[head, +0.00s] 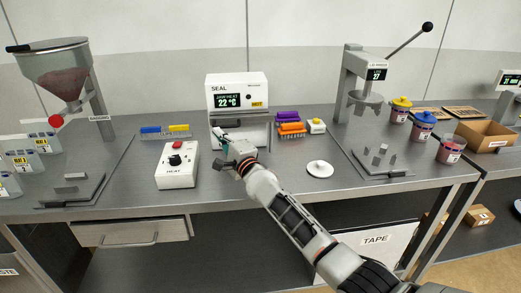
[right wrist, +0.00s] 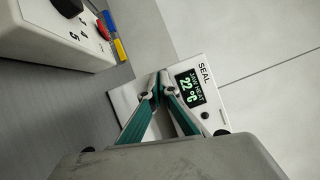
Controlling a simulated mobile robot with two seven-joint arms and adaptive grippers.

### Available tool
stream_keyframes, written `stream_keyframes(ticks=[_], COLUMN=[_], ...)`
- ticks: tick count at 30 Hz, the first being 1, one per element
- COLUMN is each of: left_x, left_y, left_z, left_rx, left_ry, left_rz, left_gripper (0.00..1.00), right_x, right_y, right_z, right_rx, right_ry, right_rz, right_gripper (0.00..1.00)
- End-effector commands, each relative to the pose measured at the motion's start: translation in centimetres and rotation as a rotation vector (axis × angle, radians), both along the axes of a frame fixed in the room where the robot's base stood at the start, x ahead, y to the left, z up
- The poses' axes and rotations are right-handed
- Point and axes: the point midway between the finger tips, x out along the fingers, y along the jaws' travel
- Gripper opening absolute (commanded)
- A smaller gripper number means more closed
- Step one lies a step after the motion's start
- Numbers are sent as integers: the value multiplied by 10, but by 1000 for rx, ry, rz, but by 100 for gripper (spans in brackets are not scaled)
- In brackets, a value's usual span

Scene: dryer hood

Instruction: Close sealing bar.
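The sealer (head: 237,92), a white box marked SEAL with a display reading 22 °C, stands at the back middle of the bench. It also shows in the right wrist view (right wrist: 208,118). A grey metal part that looks like the sealing bar (head: 254,117) runs across its front, below the display. My right gripper (head: 219,134) is at the lower left front of the sealer and hides part of it. In the right wrist view its green fingers (right wrist: 159,87) come together at the tips in front of the sealer; I see nothing between them. My left gripper is not in view.
A white heat control box (head: 177,166) with a black knob stands left of my right gripper. Blue and yellow clips (head: 165,131) lie behind it. Purple and orange items (head: 290,124) sit right of the sealer. A white round lid (head: 320,169) lies on the bench (head: 225,194) at front right.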

Motion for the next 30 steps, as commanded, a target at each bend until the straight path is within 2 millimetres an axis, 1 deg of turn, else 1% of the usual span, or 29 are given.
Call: stream_keyframes(ticks=[5, 7, 10, 21, 24, 28, 30], left_x=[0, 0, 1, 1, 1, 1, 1], left_y=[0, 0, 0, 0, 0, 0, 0], left_z=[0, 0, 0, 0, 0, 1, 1], left_rx=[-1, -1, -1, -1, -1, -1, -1], left_ry=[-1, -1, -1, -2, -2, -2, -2], left_rz=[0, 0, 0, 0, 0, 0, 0], left_gripper=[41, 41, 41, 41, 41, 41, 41], right_x=[-15, -22, -35, -84, -94, -102, -106], right_y=[-7, -14, -20, -49, -54, -59, -61], right_z=[-3, -5, -5, -10, -12, -12, -16], right_rx=[8, 6, 6, 3, 2, 3, -17], right_ry=[2, 2, -2, -6, -6, -7, -8], right_rz=[1, -5, -2, -5, -4, -5, -6], right_gripper=[0, 0, 0, 0, 0, 0, 0])
